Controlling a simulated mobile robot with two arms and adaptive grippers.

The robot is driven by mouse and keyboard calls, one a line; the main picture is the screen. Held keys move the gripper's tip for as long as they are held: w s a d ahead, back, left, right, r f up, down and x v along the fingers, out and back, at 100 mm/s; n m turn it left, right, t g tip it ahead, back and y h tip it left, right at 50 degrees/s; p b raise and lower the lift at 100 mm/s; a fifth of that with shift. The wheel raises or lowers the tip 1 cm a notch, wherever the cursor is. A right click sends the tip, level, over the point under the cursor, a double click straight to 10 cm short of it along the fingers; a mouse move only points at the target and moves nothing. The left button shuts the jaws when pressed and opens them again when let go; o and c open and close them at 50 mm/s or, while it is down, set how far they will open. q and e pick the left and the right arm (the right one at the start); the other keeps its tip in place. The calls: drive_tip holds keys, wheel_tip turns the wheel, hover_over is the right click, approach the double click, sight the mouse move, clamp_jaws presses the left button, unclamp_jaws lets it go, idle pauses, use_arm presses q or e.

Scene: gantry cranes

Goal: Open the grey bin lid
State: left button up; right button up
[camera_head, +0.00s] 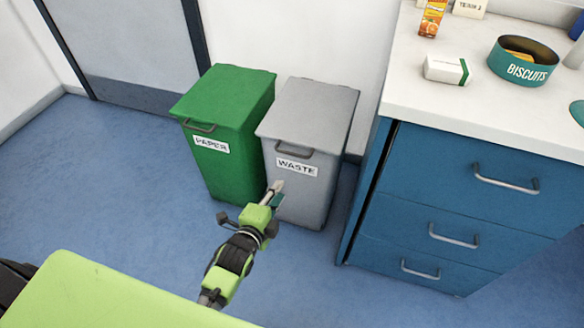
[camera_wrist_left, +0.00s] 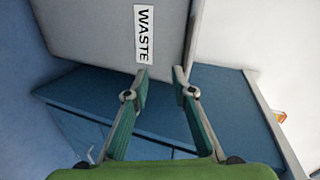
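The grey bin (camera_head: 300,188) stands against the wall with a "WASTE" label (camera_head: 296,168) on its front. Its grey lid (camera_head: 312,108) is shut, and a dark handle (camera_head: 294,150) sits at the lid's front edge. My left gripper (camera_head: 276,188) is in front of the bin, lower than the handle. In the left wrist view the bin (camera_wrist_left: 90,30) appears turned sideways, beyond the two fingers. The left gripper (camera_wrist_left: 161,74) is open there, with nothing between its fingers. My right gripper is not in view.
A green "PAPER" bin (camera_head: 225,165) with a shut lid stands close on the left. A blue drawer cabinet (camera_head: 455,185) stands on the right, with a biscuit tin (camera_head: 523,72), a white box (camera_head: 445,69) and an orange carton (camera_head: 432,18) on top. Blue floor (camera_head: 110,190) is clear on the left.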

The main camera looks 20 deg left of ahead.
use_arm(q)
drive_tip(key=m+t, duration=0.1)
approach(293, 155)
drive_tip(key=b+x, duration=0.3)
drive_tip(key=x, duration=0.7)
drive_tip(key=shift+w+f+b, duration=0.15)
drive_tip(key=shift+w+b, duration=0.1)
drive_tip(key=shift+b, duration=0.15)
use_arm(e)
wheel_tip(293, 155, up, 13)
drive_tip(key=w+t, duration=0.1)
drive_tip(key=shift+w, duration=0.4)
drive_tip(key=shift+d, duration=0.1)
use_arm(q)
clamp_jaws()
